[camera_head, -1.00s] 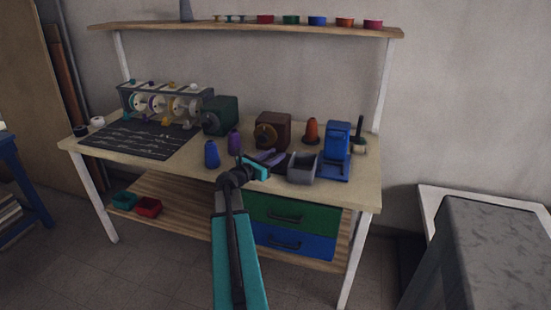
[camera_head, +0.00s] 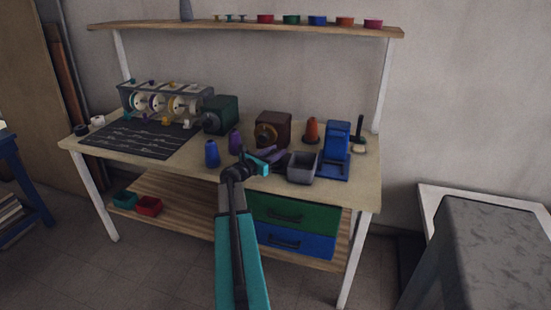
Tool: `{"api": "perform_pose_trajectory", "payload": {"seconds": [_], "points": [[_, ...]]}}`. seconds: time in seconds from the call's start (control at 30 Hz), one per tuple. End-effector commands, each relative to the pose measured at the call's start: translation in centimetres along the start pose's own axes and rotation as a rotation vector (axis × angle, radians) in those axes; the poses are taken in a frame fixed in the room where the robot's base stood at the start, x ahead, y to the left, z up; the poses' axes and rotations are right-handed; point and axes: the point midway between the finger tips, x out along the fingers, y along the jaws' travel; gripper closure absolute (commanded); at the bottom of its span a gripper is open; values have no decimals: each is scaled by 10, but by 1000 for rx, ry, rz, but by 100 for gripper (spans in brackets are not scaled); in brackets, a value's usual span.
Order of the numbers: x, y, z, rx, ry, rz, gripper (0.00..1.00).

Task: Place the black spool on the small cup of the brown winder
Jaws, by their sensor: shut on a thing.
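The brown winder (camera_head: 273,124) stands on the workbench right of centre, with a round tan and dark disc on its front. I cannot clearly make out its small cup. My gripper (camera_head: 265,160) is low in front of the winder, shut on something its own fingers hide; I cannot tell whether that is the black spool. A small dark shape (camera_head: 282,160) shows just right of the fingertips, also unclear. A black ring-shaped item (camera_head: 80,130) lies at the bench's far left edge, beside a white one.
A grey bin (camera_head: 302,168) and a blue machine (camera_head: 336,150) stand close to the right of my gripper. A black mat (camera_head: 150,139) lies further left.

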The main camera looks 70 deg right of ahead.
Motion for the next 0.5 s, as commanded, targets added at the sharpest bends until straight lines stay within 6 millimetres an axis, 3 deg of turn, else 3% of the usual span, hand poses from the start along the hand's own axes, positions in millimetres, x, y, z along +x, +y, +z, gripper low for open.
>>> {"api": "perform_pose_trajectory", "payload": {"seconds": [0.23,0.5], "points": [[2,0,-24,-1,1,-1,90],[2,0,-28,0,-1,0,90]]}}
